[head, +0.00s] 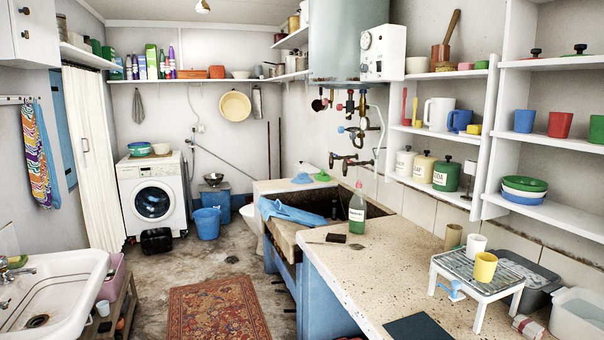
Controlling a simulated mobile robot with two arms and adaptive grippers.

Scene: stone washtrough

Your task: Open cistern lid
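No cistern lid can be made out for certain. A white toilet bowl (249,214) shows partly behind the left end of the stone washtrough (285,242), low by the floor. A small white shape (307,168) shows behind the far end of the trough; I cannot tell whether it is the cistern or its lid. The trough and the things on it hide most of that corner. Neither my left nor my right gripper is in view.
A counter (375,270) with a green bottle (357,212) and a small rack table (478,270) fills the right front. A blue bucket (207,224) and a washing machine (153,198) stand at the back. Open floor with a rug (218,312) lies between sink (60,280) and trough.

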